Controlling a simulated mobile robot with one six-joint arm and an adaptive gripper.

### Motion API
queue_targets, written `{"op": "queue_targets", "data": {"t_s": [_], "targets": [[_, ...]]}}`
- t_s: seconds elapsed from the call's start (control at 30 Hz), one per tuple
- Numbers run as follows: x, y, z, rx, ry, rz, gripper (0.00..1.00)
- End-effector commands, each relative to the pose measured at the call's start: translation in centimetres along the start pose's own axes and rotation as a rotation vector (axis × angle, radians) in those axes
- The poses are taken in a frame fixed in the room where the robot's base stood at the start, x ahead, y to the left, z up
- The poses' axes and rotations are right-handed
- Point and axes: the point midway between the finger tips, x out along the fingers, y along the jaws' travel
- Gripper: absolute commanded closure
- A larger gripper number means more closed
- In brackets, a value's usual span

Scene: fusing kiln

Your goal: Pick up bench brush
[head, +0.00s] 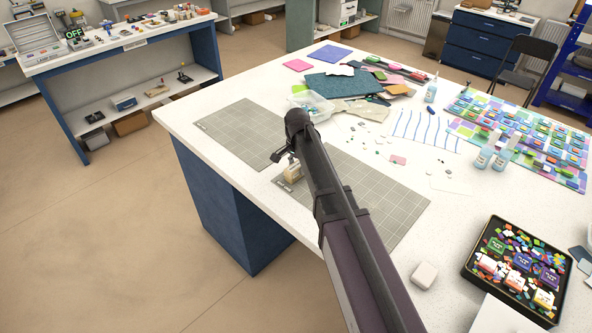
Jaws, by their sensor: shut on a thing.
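My gripper (281,156) is over the white worktable (470,215), near its front-left edge. It is shut on a small pale tan thing with a light lower part, which looks like the bench brush (292,174). The brush shows just below the fingers, over the left edge of the right-hand grey-green cutting mat (395,200). My arm hides part of the brush and the fingertips. I cannot tell whether the brush touches the mat.
A second cutting mat (238,128) lies bare to the left. A clear tub (318,106) stands behind the gripper. Glass sheets, several bottles and a mosaic panel (530,140) fill the right. A black tray (480,272) of colourful pieces and a white block (424,275) are nearer.

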Motion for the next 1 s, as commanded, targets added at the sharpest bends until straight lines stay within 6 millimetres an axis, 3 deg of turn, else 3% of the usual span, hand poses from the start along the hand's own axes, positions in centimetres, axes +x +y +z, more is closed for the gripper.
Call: {"op": "queue_targets", "data": {"t_s": [0.37, 0.83, 1.0], "targets": [[-0.6, 0.0, 0.0, 0.0, 0.0, 0.0, 1.0], [-4.1, 0.0, 0.0, 0.0, 0.0, 0.0, 1.0], [-4.0, 3.7, 2.5, 0.0, 0.0, 0.0, 1.0]]}}
